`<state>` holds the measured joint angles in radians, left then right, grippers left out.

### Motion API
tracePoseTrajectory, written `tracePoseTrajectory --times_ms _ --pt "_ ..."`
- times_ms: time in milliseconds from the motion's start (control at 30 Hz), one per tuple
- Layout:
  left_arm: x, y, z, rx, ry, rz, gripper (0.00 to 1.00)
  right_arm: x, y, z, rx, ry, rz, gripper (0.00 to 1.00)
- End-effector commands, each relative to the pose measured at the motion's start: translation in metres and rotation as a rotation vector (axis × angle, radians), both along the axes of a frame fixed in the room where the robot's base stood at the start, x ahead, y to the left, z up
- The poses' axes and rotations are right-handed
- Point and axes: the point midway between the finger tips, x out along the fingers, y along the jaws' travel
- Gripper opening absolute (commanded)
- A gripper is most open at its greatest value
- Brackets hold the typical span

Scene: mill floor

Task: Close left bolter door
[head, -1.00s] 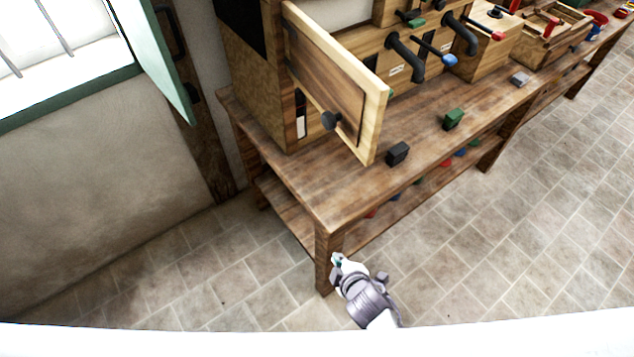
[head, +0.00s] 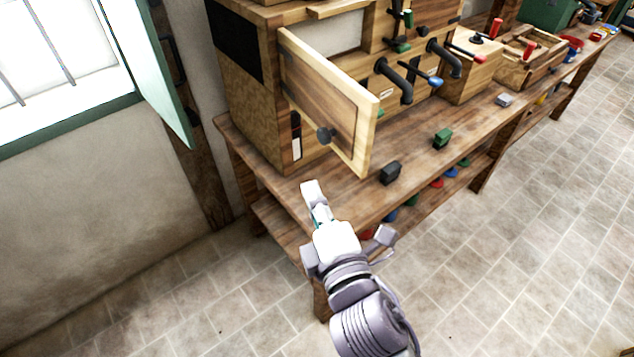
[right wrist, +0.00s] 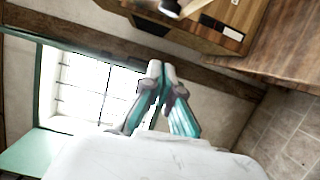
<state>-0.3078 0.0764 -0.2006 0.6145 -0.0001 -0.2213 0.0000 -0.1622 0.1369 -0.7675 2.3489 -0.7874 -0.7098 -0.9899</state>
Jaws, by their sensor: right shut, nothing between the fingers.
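My right gripper (head: 310,188) is shut and empty, over the near left end of the bench, below and to the left of the door's knob. It does not touch the door. In the right wrist view my gripper's fingertips (right wrist: 157,68) are together, with the cabinet's side (right wrist: 190,28) at the top and a dark knob-like part near its edge. My left gripper is not in view.
The wooden bench (head: 335,192) carries a black block (head: 390,172), a green block (head: 443,138) and a grey block (head: 503,99). Dark curved pipes (head: 398,82) stick out right of the door. A green shutter (head: 150,75) hangs by the window at left. The floor at front is clear.

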Motion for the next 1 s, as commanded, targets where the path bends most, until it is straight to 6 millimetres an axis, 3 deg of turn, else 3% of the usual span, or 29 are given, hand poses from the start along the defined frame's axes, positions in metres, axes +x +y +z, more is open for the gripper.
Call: tracePoseTrajectory --times_ms 400,633,1000 --pt "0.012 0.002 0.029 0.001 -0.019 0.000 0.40 0.084 0.023 0.004 0.000 0.002 -0.002 0.00" --pt "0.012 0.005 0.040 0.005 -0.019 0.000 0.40 0.096 -0.005 0.004 -0.001 0.002 0.000 0.00" --pt "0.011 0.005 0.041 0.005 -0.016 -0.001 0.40 0.099 -0.010 0.002 0.002 0.003 0.001 0.00"
